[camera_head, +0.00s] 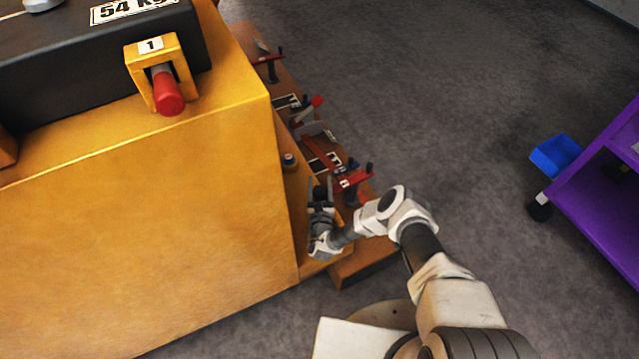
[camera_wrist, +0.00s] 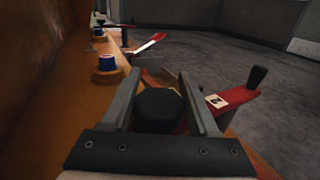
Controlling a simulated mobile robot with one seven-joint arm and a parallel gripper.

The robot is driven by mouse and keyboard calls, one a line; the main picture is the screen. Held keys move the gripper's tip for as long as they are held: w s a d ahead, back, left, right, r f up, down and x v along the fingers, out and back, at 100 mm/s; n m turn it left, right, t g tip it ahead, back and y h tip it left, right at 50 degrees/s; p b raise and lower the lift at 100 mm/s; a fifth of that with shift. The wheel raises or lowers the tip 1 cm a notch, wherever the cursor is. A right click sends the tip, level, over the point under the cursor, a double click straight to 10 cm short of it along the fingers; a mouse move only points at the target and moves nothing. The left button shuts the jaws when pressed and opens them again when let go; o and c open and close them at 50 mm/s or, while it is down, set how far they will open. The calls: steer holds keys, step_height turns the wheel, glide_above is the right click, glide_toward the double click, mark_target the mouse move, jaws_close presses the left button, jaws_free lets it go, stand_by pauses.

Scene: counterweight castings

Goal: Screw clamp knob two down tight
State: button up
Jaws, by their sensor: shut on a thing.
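A round black knob (camera_wrist: 160,108) sits between the two fingers of my gripper (camera_wrist: 160,76) in the wrist view, and the fingers are shut on it. A red clamp arm (camera_wrist: 230,101) with a white number label and an upright black handle (camera_wrist: 258,77) lies just right of the fingers. In the head view my gripper (camera_head: 321,186) is low beside the orange block, left of the red clamp arm (camera_head: 355,181). The knob's thread and seat are hidden below the fingers.
The orange block (camera_head: 150,220) rises close on the left, carrying a dark 54 kg casting (camera_head: 70,60) and a red-handled bracket numbered 1 (camera_head: 168,92). A blue-topped post (camera_wrist: 107,64) stands ahead. A purple cart (camera_head: 605,190) stands right, across open floor.

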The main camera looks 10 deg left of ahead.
steer(key=shift+r, duration=0.1)
steer(key=o, duration=1.4)
steer(key=shift+s, duration=0.15)
